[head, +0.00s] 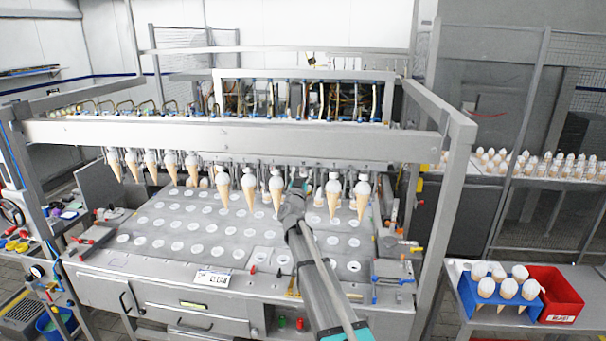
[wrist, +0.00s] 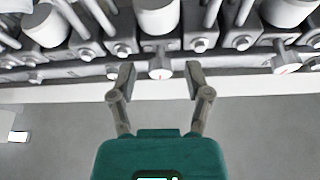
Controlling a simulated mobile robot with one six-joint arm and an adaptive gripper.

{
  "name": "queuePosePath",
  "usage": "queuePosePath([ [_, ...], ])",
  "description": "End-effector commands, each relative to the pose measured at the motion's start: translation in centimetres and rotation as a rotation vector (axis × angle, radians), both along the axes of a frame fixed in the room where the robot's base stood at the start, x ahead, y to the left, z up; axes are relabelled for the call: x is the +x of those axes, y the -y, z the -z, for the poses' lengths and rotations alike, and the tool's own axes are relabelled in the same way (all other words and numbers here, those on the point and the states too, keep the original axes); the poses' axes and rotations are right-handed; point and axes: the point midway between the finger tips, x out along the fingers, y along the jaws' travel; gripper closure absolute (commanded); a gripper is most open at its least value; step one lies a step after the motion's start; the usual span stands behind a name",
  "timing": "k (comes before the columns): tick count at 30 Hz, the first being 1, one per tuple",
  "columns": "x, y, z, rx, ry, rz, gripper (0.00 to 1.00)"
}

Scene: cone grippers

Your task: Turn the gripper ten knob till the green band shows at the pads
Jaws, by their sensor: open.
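My gripper (wrist: 159,80) is open in the wrist view. One finger stands on each side of a round, pale knob face (wrist: 160,72) with a small red mark. Gaps show between the knob and both fingers. I cannot read a number on it, and I see no green band there. Another such knob (wrist: 287,64) is to the right. In the head view my gripper (head: 294,200) is at the row of hanging ice-cream cones (head: 249,190), right of the middle, and hides the knob behind it.
A perforated plate (head: 222,229) lies under the cones, and a steel beam (head: 240,134) runs above them. Frame posts (head: 446,220) stand at the sides. At the right are a blue cone holder (head: 468,292) and a red bin (head: 562,290).

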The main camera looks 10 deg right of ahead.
Motion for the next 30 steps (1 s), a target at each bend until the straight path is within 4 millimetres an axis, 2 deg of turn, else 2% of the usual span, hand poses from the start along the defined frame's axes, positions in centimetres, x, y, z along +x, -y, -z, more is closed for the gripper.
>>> queuePosePath([
  [1, 0.0, -0.02, 0.0, 0.0, 0.0, 0.0, 0.36],
  [9, -0.01, -0.07, 0.0, 0.0, 0.0, 0.0, 0.86],
  [11, -0.01, -0.07, 0.0, 0.0, 0.0, 0.0, 0.98],
  [12, -0.01, -0.08, 0.0, 0.0, 0.0, 0.0, 1.0],
  [19, -0.04, -0.06, -0.01, -0.02, -0.006, 0.0, 1.0],
  [30, -0.05, -0.02, -0.03, -0.199, -0.064, 0.0, 1.0],
])
